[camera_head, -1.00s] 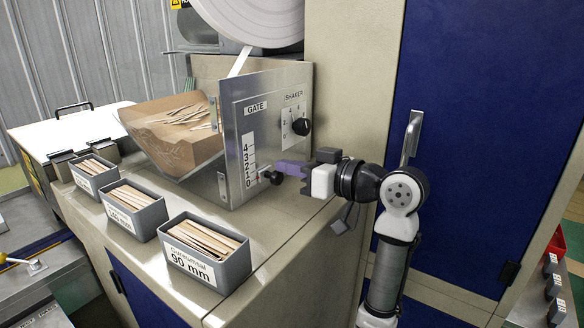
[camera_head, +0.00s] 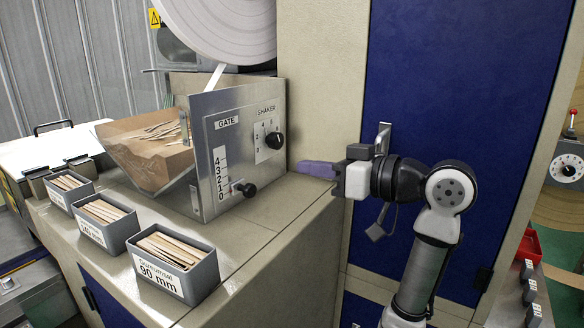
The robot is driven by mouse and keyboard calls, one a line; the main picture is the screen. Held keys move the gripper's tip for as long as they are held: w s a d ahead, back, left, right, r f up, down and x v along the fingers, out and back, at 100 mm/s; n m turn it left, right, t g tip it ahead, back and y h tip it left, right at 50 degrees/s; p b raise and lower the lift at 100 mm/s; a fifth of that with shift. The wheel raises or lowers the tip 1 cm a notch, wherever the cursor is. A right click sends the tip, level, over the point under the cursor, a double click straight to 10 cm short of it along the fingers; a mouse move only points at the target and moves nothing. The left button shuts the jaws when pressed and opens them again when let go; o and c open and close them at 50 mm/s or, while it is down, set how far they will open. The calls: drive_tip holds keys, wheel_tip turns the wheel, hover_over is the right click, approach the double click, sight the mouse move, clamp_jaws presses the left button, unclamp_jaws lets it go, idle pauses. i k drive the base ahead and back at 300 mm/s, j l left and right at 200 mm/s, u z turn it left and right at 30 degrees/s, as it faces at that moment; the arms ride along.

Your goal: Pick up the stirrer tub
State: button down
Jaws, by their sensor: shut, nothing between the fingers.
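Three grey tubs of wooden stirrers stand in a row on the beige machine ledge. The nearest tub (camera_head: 205,278) carries a "90 mm" label and sits at the ledge's front edge. The middle tub (camera_head: 126,228) has a label that reads partly as "140 mm". The far tub (camera_head: 84,190) is smaller in view and its label is too small to read. My gripper (camera_head: 303,168), with purple fingers, is shut and empty. It is right of the metal panel, behind and to the right of the tubs, apart from all of them.
The metal panel (camera_head: 209,150) has a black gate knob (camera_head: 246,190) and a shaker dial (camera_head: 275,140). A hopper (camera_head: 150,170) of sticks is behind the tubs. A blue door (camera_head: 460,90) stands behind my arm. The ledge right of the near tub is clear.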

sight(108, 223)
drive_tip(key=k+l, duration=0.2)
drive_tip(key=l, duration=0.2)
drive_tip(key=k+l, duration=0.2)
drive_tip(key=l, duration=0.2)
drive_tip(key=k+l, duration=0.15)
drive_tip(key=l, duration=0.25)
